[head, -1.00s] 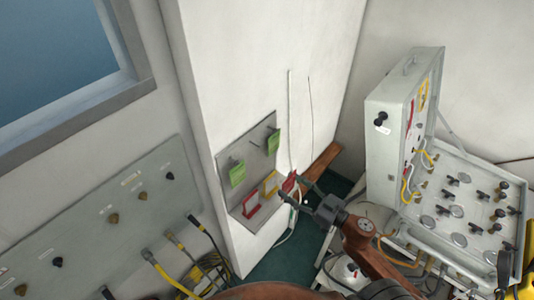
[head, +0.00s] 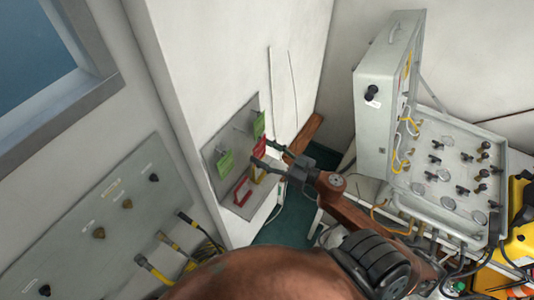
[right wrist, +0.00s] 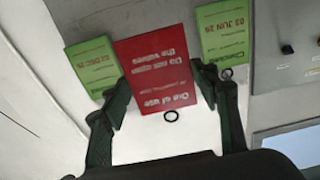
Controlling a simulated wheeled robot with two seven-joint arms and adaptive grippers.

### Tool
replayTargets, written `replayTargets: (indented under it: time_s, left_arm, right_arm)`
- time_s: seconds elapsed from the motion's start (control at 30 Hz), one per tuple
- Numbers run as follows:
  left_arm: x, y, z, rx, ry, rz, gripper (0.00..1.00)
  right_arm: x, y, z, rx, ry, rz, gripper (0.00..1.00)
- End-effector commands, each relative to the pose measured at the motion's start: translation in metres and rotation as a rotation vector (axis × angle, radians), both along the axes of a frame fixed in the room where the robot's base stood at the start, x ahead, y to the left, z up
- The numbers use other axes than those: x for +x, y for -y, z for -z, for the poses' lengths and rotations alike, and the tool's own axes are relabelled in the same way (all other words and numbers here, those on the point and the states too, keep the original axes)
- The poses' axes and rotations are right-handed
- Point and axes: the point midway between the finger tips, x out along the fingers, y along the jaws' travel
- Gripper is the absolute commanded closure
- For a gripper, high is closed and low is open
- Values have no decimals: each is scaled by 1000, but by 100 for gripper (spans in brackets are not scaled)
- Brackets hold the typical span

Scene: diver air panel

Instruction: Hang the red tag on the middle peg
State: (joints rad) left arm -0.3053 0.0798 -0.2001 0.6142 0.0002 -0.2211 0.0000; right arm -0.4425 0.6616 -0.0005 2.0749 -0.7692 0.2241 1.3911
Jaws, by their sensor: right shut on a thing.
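The red tag (head: 259,146) is held by my right gripper (head: 262,153), in front of the grey peg board (head: 213,150). One green tag (head: 225,162) hangs at left on the board and another green tag (head: 259,124) at right. The middle peg (head: 240,129) shows faintly between them, bare. I cannot tell whether the ring touches it. My left gripper is not in view.
An open grey valve case (head: 383,120) stands at right. A panel with hoses (head: 90,215) is at left. The white wall above the board is clear.

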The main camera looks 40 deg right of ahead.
Motion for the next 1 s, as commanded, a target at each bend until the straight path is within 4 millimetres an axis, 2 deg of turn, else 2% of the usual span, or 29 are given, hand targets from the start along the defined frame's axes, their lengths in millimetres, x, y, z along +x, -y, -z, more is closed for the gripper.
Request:
replayTargets:
  time_s: [0.23,0.7,1.0]
  left_arm:
    - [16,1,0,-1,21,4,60]
    - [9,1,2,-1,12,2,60]
    - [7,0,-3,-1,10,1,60]
  right_arm:
    - [11,-4,0,-1,2,1,61]
    - [30,-12,2,-1,0,1,61]
    - [32,-13,0,0,1,2,61]
